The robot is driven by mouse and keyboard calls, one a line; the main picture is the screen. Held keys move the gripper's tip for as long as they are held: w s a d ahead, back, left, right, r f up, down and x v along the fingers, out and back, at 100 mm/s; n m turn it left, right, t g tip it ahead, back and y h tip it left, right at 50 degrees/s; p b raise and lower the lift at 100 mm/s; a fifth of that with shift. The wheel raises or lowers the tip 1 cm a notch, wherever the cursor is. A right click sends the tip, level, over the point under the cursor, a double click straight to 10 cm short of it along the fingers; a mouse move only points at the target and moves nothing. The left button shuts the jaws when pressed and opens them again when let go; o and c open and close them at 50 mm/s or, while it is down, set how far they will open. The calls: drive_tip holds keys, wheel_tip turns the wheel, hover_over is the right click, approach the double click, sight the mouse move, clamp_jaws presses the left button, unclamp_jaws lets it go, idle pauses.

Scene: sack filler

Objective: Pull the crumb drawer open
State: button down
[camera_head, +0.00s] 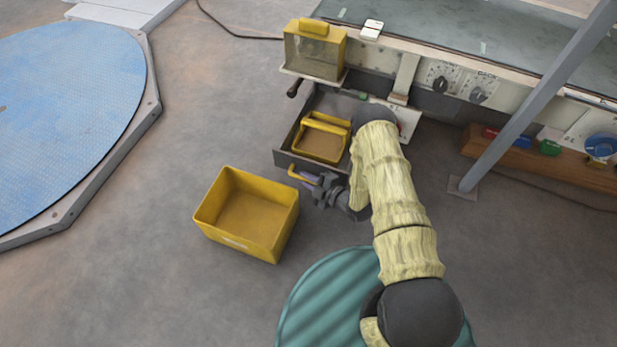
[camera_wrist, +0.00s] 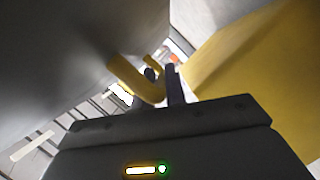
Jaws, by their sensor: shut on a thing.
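The crumb drawer (camera_head: 288,160) stands pulled out from the front of the machine, with its grey front facing the yellow bin. A yellow tray with a handle (camera_head: 322,139) sits inside it. The drawer's yellow handle (camera_head: 302,177) is on its front; it also shows in the wrist view (camera_wrist: 136,82). My gripper (camera_head: 312,179) is at the drawer front, shut on the handle; in the wrist view its finger (camera_wrist: 175,85) is beside the handle. My arm covers the right part of the drawer.
An open yellow bin (camera_head: 268,241) stands on the floor just in front of the drawer. A yellow box with a clear front (camera_head: 315,52) is above the drawer. A grey post (camera_head: 530,100) stands at the right.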

drive_tip(key=c, duration=1.5)
unclamp_jaws()
drive_tip(key=shift+o, duration=0.2)
drive_tip(key=p+v, duration=0.7)
drive_tip(key=v, duration=1)
drive_tip(key=shift+d+p, duration=0.2)
drive_tip(key=shift+p, duration=0.1)
drive_tip(key=shift+s, duration=0.15)
